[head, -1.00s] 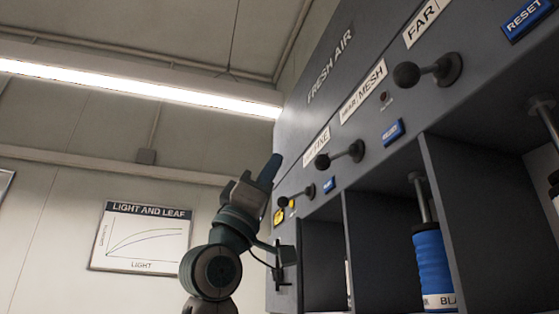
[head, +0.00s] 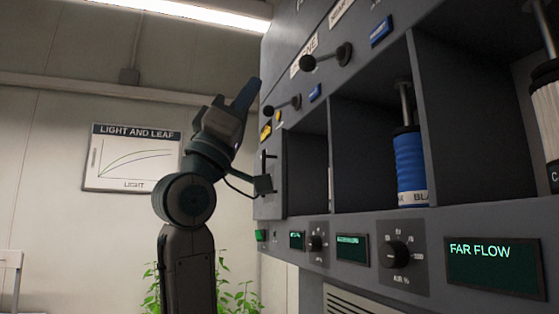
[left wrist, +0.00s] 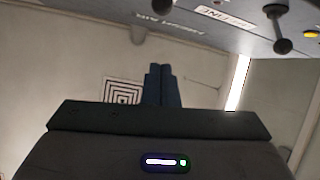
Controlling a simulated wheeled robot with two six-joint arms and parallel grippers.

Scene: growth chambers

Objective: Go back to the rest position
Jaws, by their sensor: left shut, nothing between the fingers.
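My left gripper (head: 244,97) is raised in front of the left end of the grey chamber panel (head: 300,108), its fingers pointing up. In the left wrist view its two blue-grey fingers (left wrist: 161,84) lie side by side, shut with nothing between them. In the head view the fingers overlap the panel's edge, near a small black lever (head: 284,104); I cannot tell whether they touch it. My right gripper is in neither view.
The panel carries another black lever (head: 328,57), blue buttons (head: 381,31), dark knobs (head: 396,254) and a FAR FLOW screen (head: 494,266). A blue cylinder (head: 409,165) stands in an open bay. A LIGHT AND LEAF poster (head: 131,158) hangs on the wall; green plants (head: 235,298) are below.

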